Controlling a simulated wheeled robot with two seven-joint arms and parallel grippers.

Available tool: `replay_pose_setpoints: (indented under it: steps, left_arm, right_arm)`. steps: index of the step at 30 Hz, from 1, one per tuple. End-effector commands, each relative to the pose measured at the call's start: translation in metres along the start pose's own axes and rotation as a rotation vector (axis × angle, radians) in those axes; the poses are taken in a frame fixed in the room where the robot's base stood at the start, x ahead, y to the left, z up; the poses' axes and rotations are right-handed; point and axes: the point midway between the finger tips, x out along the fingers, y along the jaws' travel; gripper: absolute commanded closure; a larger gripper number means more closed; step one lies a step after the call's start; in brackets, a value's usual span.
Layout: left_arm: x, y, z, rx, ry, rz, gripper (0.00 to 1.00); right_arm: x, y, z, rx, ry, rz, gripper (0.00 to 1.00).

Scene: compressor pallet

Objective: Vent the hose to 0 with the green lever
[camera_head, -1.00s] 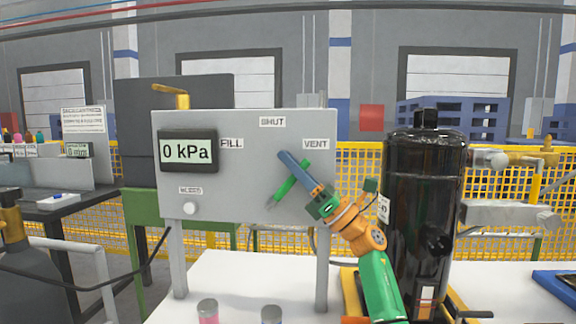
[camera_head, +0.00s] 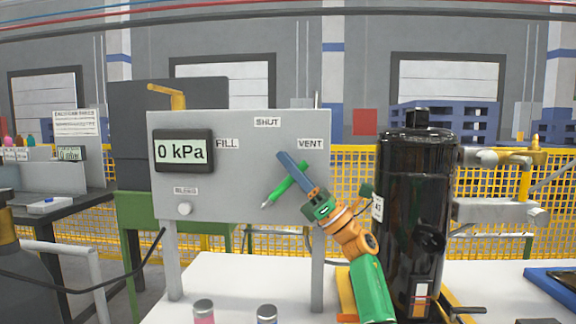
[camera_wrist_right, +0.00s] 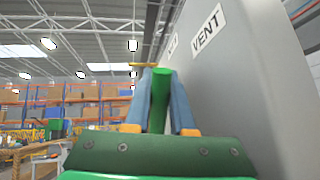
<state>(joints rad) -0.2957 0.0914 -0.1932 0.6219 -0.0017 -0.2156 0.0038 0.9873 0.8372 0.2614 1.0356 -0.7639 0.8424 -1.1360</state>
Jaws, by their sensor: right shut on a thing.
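The green lever (camera_head: 276,193) is on the front of a grey panel (camera_head: 240,190), tilted from lower left to upper right below the VENT label (camera_head: 311,144). My right gripper (camera_head: 281,156) reaches up from the lower right, its blue fingers crossing the lever. In the right wrist view the green lever (camera_wrist_right: 160,98) stands between the two blue fingers (camera_wrist_right: 160,72), which are shut on it. The gauge (camera_head: 183,151) on the panel reads 0 kPa. FILL (camera_head: 227,143) and SHUT (camera_head: 267,122) labels are beside and above the lever. The hose cannot be clearly made out. My left gripper is out of view.
A black tank (camera_head: 413,190) stands close to the right of my right arm. Two small capped jars (camera_head: 204,310) stand on the white table (camera_head: 235,282). A yellow mesh fence runs behind.

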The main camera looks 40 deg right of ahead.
Motion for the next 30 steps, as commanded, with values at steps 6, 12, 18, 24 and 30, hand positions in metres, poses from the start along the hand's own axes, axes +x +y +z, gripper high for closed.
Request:
replay_pose_setpoints:
  steps: [6, 12, 18, 24, 30]
  left_arm:
    - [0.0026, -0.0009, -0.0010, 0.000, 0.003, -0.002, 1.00]
    - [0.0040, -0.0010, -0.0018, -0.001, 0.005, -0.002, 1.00]
    - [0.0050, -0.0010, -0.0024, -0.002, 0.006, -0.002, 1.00]
    - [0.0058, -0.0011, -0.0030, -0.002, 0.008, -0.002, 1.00]
    - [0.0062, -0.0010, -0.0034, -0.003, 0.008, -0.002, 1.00]
  right_arm:
    - [-0.0020, -0.0016, -0.0015, 0.003, -0.006, 0.000, 1.00]
    - [-0.0029, -0.0026, -0.0009, 0.005, -0.015, 0.000, 1.00]
    - [-0.0036, -0.0033, -0.0003, 0.007, -0.022, 0.000, 1.00]
    - [-0.0041, -0.0038, 0.0002, 0.008, -0.027, 0.000, 1.00]
    - [-0.0044, -0.0041, 0.0006, 0.008, -0.030, 0.000, 1.00]
